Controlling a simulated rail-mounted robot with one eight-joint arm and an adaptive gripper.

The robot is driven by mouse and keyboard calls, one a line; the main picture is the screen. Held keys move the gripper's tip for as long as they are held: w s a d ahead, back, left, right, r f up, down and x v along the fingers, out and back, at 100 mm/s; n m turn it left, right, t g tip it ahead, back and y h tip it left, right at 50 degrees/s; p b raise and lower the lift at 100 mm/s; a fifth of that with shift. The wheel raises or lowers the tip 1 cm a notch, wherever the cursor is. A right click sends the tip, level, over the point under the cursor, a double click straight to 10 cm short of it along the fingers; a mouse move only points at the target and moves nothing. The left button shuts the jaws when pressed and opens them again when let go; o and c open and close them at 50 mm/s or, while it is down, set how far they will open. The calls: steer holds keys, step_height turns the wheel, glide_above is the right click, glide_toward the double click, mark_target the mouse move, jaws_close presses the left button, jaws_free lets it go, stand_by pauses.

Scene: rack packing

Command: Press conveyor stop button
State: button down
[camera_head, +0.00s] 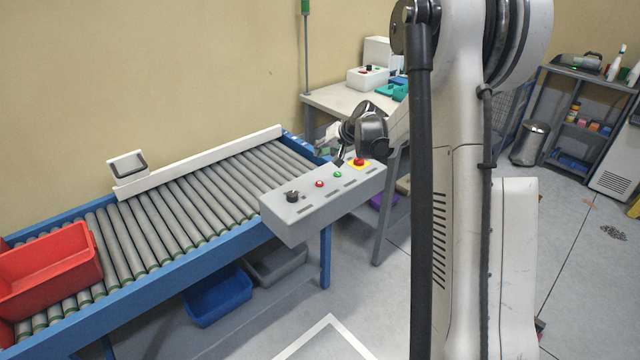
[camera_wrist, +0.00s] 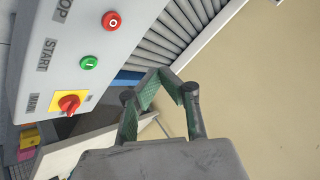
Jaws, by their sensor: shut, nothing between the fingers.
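The grey control box (camera_head: 300,228) stands at the conveyor's near right end. In the wrist view, its red button (camera_wrist: 112,20) sits by the partly cut-off STOP label, above a green button (camera_wrist: 88,62) by START and a red switch on a yellow plate (camera_wrist: 70,103) by MAIN. In the head view, the red button (camera_head: 319,184) lies between a black knob (camera_head: 291,196) and the green button (camera_head: 337,174). My gripper (camera_head: 340,160) is shut and empty, by the box's far side near the green button. In the wrist view, its fingertips (camera_wrist: 165,76) are right of the buttons, apart from them.
The roller conveyor (camera_head: 190,212) carries a red bin (camera_head: 45,268) at its left end. A blue bin (camera_head: 218,297) is below it. A table (camera_head: 345,104) stands behind the box. My arm hides part of the right side.

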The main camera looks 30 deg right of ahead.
mark_target(320, 183)
steer(key=shift+f, duration=0.1)
step_height(320, 183, down, 8)
steer(key=b, duration=0.4)
steer(key=shift+f+b, duration=0.35)
steer(key=shift+b, duration=0.2)
steer(key=shift+f, duration=0.1)
stand_by(1.1)
steer(key=shift+f+b, duration=0.3)
steer(key=shift+b, duration=0.15)
steer(key=shift+f+b, duration=0.35)
stand_by(0.5)
steer(key=shift+r, duration=0.15)
steer(key=shift+r+p, duration=0.3)
steer(key=shift+r, duration=0.35)
